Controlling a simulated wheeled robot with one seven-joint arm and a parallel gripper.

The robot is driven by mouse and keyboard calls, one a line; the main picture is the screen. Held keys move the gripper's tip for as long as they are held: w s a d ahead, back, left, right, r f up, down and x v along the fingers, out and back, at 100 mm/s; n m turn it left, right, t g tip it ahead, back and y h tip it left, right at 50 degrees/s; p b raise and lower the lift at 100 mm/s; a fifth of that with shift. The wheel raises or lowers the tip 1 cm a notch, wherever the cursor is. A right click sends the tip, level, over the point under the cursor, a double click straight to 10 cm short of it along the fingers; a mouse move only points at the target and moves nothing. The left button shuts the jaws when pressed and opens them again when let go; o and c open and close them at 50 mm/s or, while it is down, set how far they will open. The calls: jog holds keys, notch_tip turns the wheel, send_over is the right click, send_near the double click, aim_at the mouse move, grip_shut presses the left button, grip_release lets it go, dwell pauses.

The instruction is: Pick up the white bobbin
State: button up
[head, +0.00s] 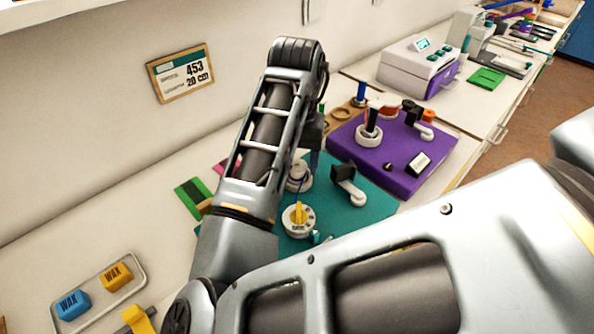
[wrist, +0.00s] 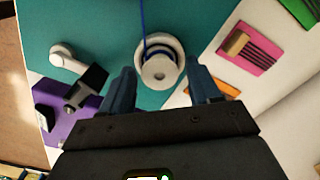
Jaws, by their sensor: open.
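The white bobbin (wrist: 159,71), wound with blue thread, sits on a round white base on the teal mat (wrist: 110,35) in the wrist view. A blue strand runs from it towards the top edge. In the head view the bobbin (head: 298,174) shows just right of my forearm, on the same mat (head: 375,206). My gripper (wrist: 160,88) is open and empty, its two dark blue fingers spread to either side of the bobbin in the picture. Whether the fingertips are level with it or above it, I cannot tell. My arm hides much of the gripper in the head view.
A white dial with a yellow handle (head: 298,217) and a white lever with a black block (head: 345,178) stand close by on the mat. A purple board (head: 393,152) with several fittings lies beyond. Pink (wrist: 250,50) and green (wrist: 303,10) cards lie beside the mat.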

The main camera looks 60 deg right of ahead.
jog(key=shift+f, duration=0.3)
jog(key=shift+c, duration=0.3)
jog(key=c, duration=0.8)
jog(key=shift+r, duration=0.1)
jog(key=shift+c, duration=0.2)
